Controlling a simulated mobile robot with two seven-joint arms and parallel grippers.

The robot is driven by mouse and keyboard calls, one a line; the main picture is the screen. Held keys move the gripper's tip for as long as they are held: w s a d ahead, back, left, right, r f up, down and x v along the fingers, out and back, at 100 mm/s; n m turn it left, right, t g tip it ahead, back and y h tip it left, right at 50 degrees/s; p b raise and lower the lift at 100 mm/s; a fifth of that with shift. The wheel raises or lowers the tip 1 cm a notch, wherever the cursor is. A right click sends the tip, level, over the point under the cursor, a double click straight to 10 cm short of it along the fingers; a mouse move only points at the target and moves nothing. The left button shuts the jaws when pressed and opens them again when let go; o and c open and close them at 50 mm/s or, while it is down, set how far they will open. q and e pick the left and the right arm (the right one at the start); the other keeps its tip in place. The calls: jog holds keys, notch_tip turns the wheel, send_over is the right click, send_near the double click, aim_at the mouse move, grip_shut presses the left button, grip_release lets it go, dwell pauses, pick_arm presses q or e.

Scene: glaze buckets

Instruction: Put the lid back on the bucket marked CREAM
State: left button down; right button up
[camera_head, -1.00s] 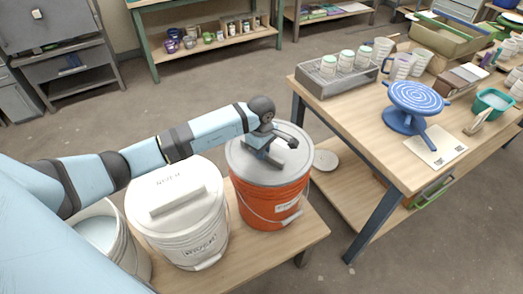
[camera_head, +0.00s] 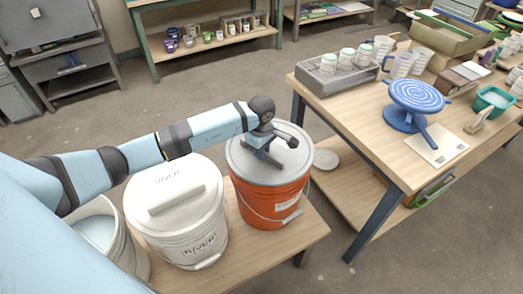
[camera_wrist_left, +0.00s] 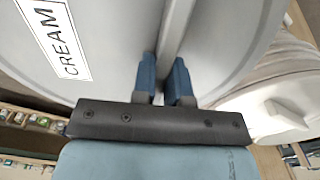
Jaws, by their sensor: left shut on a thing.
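A grey lid (camera_head: 239,158) lies over the top of the orange bucket (camera_head: 252,203); I cannot tell whether it is pressed down. In the left wrist view the lid (camera_wrist_left: 110,75) carries a white label reading CREAM (camera_wrist_left: 62,38) and a raised bar. My left gripper (camera_head: 264,150) is above the lid, its blue fingers (camera_wrist_left: 166,75) shut on that bar. The orange bucket's small label is too small to read. An open whitish bucket (camera_head: 128,255) with pale contents stands at the far left, partly hidden by my arm. My right gripper is not in view.
A white bucket (camera_head: 185,240) marked RIVER, with its lid on, stands between the open and orange buckets on a low wooden table (camera_head: 290,243). A workbench (camera_head: 375,135) with a blue banding wheel (camera_head: 416,98) stands to the right. A pale disc (camera_head: 325,160) lies on its lower shelf.

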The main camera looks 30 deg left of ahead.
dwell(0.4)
pick_arm(q)
jog(key=c, duration=0.6)
grip_release()
jog(key=shift+f, duration=0.1)
jog(key=shift+r+p, duration=1.8)
jog(key=shift+r, duration=1.75)
grip_shut()
